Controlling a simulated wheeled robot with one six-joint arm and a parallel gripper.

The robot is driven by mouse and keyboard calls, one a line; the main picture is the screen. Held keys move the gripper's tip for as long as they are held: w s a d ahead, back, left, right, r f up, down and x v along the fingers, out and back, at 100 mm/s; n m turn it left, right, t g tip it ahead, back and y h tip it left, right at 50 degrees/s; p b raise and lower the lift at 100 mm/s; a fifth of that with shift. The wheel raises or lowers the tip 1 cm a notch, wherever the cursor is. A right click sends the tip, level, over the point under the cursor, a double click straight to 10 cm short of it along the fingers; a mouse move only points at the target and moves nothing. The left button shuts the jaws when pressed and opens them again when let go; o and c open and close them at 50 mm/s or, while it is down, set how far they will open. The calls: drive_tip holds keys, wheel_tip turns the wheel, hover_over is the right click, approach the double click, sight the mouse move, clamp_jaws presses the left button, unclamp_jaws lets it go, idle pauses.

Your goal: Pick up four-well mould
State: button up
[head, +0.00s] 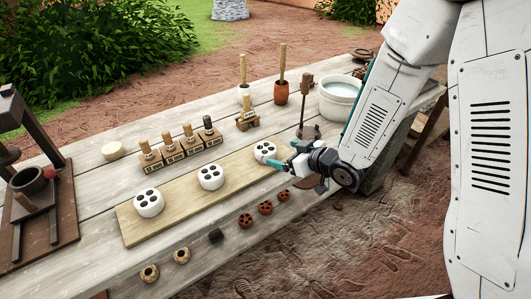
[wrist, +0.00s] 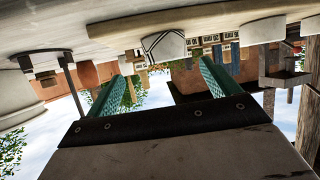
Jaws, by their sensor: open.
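Three white rounded moulds with dark wells stand on a pale wooden board (head: 180,208) in the head view: a left one (head: 149,203), a middle one (head: 211,176) and a right one (head: 265,152). I cannot tell for sure which has four wells. My gripper (head: 296,174) is open, its teal fingers just right of and in front of the right mould. In the wrist view, a white block with dark lines (wrist: 165,48) shows beyond the open, empty fingers (wrist: 167,80); I cannot tell if it is a mould.
Labelled stamps (head: 170,150) with wooden handles stand behind the board. Brown pierced discs (head: 265,208) lie along the front edge. A white pot (head: 340,98) and a dark stand with an upright tool (head: 305,110) are at the right. A dark press (head: 38,190) stands at the left.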

sight(272, 152)
drive_tip(key=shift+w+a+f, duration=0.1)
drive_tip(key=shift+a+f, duration=0.3)
drive_tip(key=shift+a, duration=0.25)
drive_tip(key=x, duration=0.7)
drive_tip(key=shift+r, duration=0.2)
drive_tip(key=c, duration=1.2)
